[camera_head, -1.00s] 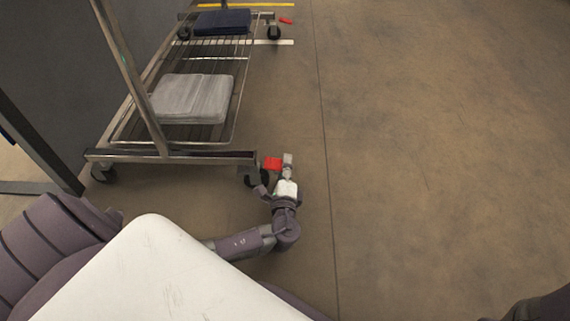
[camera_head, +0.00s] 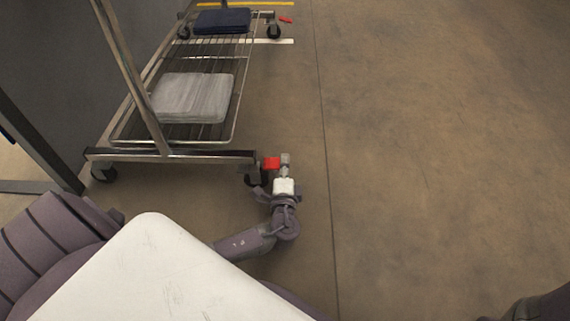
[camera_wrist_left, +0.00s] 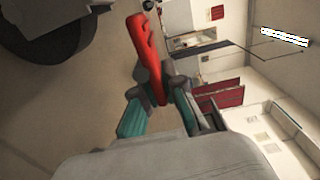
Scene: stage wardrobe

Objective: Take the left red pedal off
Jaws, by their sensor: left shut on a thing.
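The red pedal (camera_head: 270,162) shows at the near right caster (camera_head: 254,178) of the clothes rack (camera_head: 205,154). In the left wrist view the red pedal (camera_wrist_left: 143,44) is a long tilted bar, and the dark caster wheel (camera_wrist_left: 50,30) is at the upper left, apart from it in the picture. My left gripper (camera_head: 280,170) is at the pedal's right side, low by the floor. In the wrist view its fingers (camera_wrist_left: 155,84) are shut on the pedal's lower end. Whether the pedal still joins the caster is hidden. My right gripper is out of view.
The rack's wire shelf carries a grey folded cloth (camera_head: 192,97) and a dark blue folded cloth (camera_head: 222,20). Another red pedal (camera_head: 286,20) shows by the far right caster (camera_head: 273,31). The floor (camera_head: 440,150) to the right is clear.

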